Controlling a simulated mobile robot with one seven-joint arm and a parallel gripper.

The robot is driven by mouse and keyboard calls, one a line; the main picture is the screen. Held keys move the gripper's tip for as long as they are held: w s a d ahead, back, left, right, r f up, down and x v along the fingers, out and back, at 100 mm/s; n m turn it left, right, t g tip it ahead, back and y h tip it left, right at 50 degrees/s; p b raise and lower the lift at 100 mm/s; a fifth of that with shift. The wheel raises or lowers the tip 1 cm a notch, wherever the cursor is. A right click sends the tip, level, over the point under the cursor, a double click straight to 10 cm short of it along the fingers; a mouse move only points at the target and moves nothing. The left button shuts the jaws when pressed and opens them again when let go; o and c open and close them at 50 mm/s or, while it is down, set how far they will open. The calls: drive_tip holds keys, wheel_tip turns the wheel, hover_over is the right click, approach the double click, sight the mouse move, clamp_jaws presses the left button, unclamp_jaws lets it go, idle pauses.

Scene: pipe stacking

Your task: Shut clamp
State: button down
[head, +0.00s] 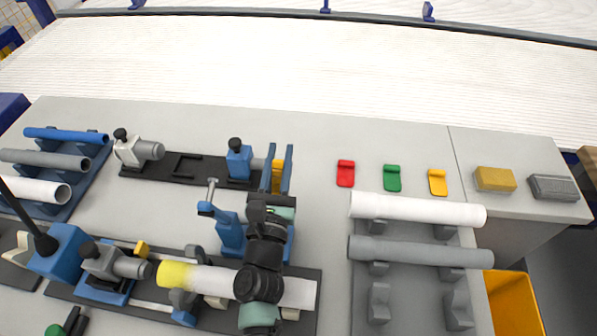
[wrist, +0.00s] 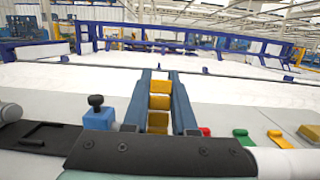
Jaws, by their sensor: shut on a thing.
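My gripper (head: 279,158) has two blue fingers, shut on a yellow piece (head: 277,175) beside a blue clamp body (head: 239,161) with a black knob and grey cylinder. The wrist view shows the fingers (wrist: 160,85) on either side of the yellow piece (wrist: 158,102); the blue clamp body (wrist: 99,116) stands to their left. Whether the yellow piece belongs to that clamp is unclear. Nearer, a blue upright clamp (head: 230,234) with a grey-topped lever stands left of my arm, by a white pipe (head: 215,280) with a yellow end. My arm hides part of this pipe.
A white clamp unit (head: 131,151) and another grey unit (head: 108,262) stand left. Blue, grey and white pipes (head: 60,135) lie in a left rack. White (head: 415,209) and grey pipes (head: 420,252) lie right. Red (head: 346,173), green and yellow pieces lie behind them. The back middle of the table is clear.

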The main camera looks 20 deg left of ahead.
drive_tip(key=shift+s+f+t+b, duration=0.1)
drive_tip(key=shift+s+t+b, duration=0.25)
drive_tip(key=shift+b, duration=0.7)
drive_tip(key=shift+s+d+r+t+b, duration=0.15)
drive_tip(key=shift+r+t+b, duration=0.15)
drive_tip(key=shift+b, duration=0.25)
drive_tip(key=shift+r, duration=0.15)
drive_tip(key=c, duration=0.7)
unclamp_jaws()
